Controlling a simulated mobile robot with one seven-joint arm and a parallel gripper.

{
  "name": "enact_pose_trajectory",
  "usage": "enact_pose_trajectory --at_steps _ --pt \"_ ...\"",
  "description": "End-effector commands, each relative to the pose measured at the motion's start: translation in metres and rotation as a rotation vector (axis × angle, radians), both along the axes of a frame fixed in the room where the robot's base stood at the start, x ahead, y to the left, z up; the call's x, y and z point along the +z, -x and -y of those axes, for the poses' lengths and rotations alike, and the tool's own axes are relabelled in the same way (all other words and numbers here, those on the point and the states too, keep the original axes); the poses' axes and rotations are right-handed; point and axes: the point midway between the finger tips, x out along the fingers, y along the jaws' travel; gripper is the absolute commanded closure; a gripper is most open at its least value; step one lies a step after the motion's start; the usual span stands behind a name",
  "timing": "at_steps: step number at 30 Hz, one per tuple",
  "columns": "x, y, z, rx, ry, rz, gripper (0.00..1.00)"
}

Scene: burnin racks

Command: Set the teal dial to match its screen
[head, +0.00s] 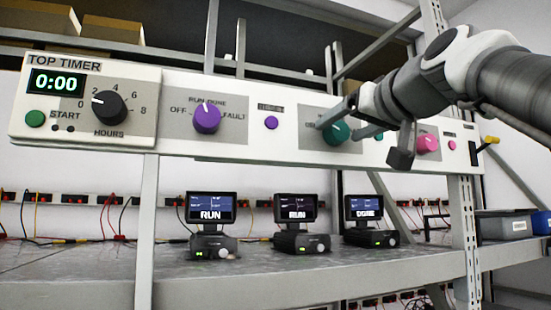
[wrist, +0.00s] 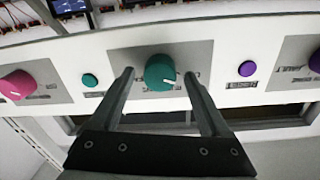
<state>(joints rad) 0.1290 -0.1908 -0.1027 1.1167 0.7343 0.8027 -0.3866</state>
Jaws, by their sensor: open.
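The teal dial (head: 336,132) is on the white panel, partly covered by my gripper in the head view. In the wrist view the teal dial (wrist: 160,72) sits between the fingers, with its white pointer mark towards the lower right. My gripper (wrist: 158,73) is open, one finger on each side of the dial; I cannot tell whether they touch it. Its label is mostly hidden. Below the panel stand three small screens: the left screen (head: 210,208) reads RUN, the middle screen (head: 296,208) RUN, the right screen (head: 364,207) DONE.
A purple dial (head: 207,118) with OFF, RUN, DONE and FAULT marks is to the left, and a pink dial (head: 427,143) to the right. Small purple (head: 271,123) and teal (wrist: 89,80) buttons flank the teal dial. A timer (head: 86,102) showing 0:00 is at far left.

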Motion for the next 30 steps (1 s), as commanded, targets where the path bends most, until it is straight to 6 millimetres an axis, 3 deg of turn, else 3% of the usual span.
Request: enact_pose_trajectory --at_steps 7,20,30 --pt "0.0000 -0.0003 -0.0001 0.000 0.000 0.000 0.22" --pt "0.0001 0.0000 0.0000 0.000 0.000 0.001 0.99" --pt "0.0008 0.0002 0.0001 0.000 -0.040 -0.012 1.00"
